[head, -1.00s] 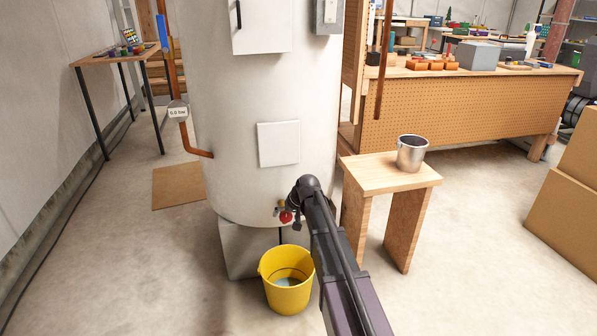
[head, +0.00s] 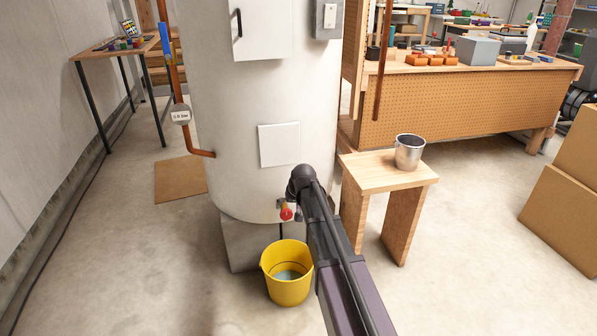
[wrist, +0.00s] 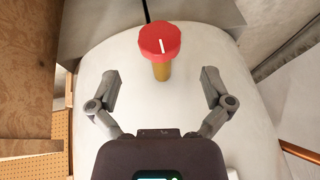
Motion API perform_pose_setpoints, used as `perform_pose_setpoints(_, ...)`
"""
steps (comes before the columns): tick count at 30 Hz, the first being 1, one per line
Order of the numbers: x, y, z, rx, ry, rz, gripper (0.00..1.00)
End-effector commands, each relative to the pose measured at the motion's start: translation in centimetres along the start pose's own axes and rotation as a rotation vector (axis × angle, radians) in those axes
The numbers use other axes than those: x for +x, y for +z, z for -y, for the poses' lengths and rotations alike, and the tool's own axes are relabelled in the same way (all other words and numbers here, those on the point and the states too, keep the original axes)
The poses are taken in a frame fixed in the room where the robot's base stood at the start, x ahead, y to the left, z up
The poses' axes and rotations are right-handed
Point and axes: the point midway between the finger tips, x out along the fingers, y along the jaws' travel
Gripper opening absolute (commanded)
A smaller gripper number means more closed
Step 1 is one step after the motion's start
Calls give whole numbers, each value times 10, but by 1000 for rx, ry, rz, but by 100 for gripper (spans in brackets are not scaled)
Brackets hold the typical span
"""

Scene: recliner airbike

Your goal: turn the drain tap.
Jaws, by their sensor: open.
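The drain tap is a red knob (head: 287,213) low on the front of the white tank (head: 240,130). In the wrist view the red knob (wrist: 160,42) has a white line on its face, close to upright, and sits on a brass stem (wrist: 162,71). My gripper (wrist: 160,80) is open, with one finger on each side of the stem and well apart from it. The knob is beyond the fingertips, roughly centred between them. In the head view my arm hides most of the gripper.
A yellow bucket (head: 287,290) with water in it stands on the floor below the tap. A small wooden stool (head: 380,176) with a metal pot (head: 409,152) is at the right. A copper pipe with a gauge (head: 181,115) runs at the left. Cardboard boxes (head: 560,225) stand far right.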

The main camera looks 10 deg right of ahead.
Motion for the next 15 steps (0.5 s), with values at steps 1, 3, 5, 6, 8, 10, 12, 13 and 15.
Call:
perform_pose_setpoints(1,-9,-1,1,0,0,0,100)
perform_pose_setpoints(3,-16,-1,1,0,0,0,100)
perform_pose_setpoints(5,-21,-1,0,0,0,0,100)
perform_pose_setpoints(6,-25,-1,0,0,0,0,100)
perform_pose_setpoints(8,-30,-1,0,0,0,0,100)
perform_pose_setpoints(10,-37,-1,0,0,0,0,100)
perform_pose_setpoints(12,-43,-1,0,0,0,0,100)
perform_pose_setpoints(13,-46,-1,0,0,0,0,100)
perform_pose_setpoints(15,-52,-1,0,0,0,0,100)
